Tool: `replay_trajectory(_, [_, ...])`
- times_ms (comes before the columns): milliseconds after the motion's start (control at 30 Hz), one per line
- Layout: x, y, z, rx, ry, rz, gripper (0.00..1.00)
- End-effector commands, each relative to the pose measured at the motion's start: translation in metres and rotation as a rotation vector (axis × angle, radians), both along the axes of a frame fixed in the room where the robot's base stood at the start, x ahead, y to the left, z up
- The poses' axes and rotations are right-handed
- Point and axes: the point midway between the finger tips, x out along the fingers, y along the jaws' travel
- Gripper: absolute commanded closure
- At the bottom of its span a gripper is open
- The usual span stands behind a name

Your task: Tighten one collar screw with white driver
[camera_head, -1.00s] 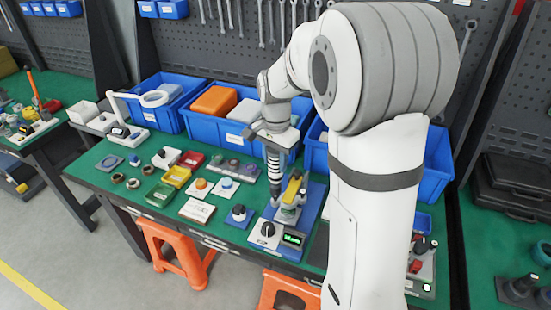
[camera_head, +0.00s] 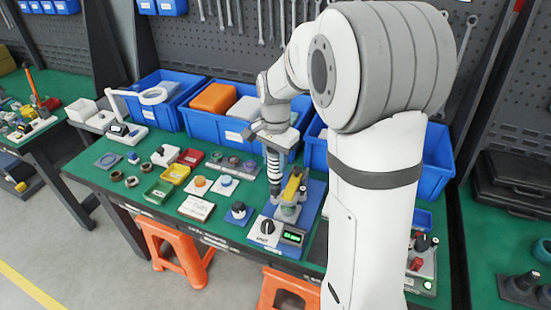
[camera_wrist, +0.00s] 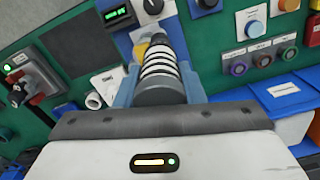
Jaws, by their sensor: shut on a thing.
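The driver with a white and black ribbed handle (camera_head: 274,163) stands nearly upright below my gripper (camera_head: 272,134). In the wrist view, my gripper (camera_wrist: 160,88) has its two blue fingers shut on the driver's thick dark end, and the ribbed handle (camera_wrist: 159,63) points away from it. The driver's lower end is beside the yellow-topped part of the test fixture (camera_head: 291,188) on a blue base. The collar screws are too small to make out, and I cannot tell whether the tip touches one.
A control box with a black knob (camera_head: 266,227) and a lit green display (camera_head: 292,237) stands in front of the fixture. Small coloured trays, buttons and rings cover the green table to the left. Blue bins (camera_head: 212,122) line the back. Orange stools (camera_head: 176,250) stand below.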

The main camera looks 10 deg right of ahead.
Motion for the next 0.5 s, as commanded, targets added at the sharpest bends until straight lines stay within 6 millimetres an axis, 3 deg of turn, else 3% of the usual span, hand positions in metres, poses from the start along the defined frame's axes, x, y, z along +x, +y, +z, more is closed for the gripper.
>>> replay_trajectory(500, [0.0003, 0.0005, -0.0065, 0.000, -0.001, 0.001, 0.92])
